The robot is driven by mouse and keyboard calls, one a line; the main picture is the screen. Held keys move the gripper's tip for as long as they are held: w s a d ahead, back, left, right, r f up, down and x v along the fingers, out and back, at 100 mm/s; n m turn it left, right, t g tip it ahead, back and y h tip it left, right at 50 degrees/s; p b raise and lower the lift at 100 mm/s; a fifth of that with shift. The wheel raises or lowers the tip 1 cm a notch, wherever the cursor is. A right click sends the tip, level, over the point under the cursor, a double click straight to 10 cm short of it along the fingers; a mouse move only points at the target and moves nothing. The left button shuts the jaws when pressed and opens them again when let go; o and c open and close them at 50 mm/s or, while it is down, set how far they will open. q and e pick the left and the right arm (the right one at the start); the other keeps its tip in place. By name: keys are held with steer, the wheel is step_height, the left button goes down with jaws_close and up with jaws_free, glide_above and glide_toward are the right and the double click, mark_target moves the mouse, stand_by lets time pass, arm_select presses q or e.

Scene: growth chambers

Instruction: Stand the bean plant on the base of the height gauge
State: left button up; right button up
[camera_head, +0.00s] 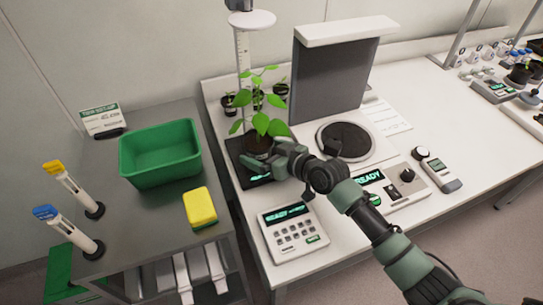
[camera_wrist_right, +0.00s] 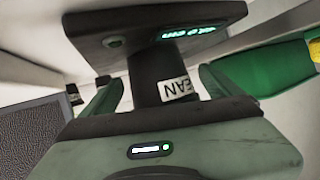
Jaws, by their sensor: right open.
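The bean plant (camera_head: 262,122) has bright green leaves and a dark pot. It stands upright on the dark base (camera_head: 238,165) of the height gauge, in front of the white scale column (camera_head: 242,55). In the wrist view, which looks upside down, the pot (camera_wrist_right: 150,82) with a partly visible label touches the base plate (camera_wrist_right: 130,32) with its lit display. My right gripper (camera_head: 279,152) is open, its two fingers (camera_wrist_right: 163,92) on either side of the pot with gaps showing. The gripper hides part of the pot in the head view. My left gripper is not in view.
A green bin (camera_head: 160,152) and a yellow sponge (camera_head: 201,207) lie on the grey cart at left. A keypad device (camera_head: 292,230) is in front of the gauge. A round dark plate (camera_head: 345,140) and grey panel (camera_head: 332,78) stand to the right. Small pots (camera_head: 229,104) stand behind the plant.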

steer(key=s+d+b, duration=0.1)
steer(key=s+d, duration=0.5)
steer(key=s+d+r+b, duration=0.1)
steer(key=s+d, duration=0.2)
steer(key=s, duration=0.1)
steer(key=shift+d+b, duration=0.2)
steer(key=shift+b, duration=0.1)
steer(key=shift+s+d+r, duration=0.2)
steer(key=shift+s+d, duration=0.15)
steer(key=shift+s, duration=0.05)
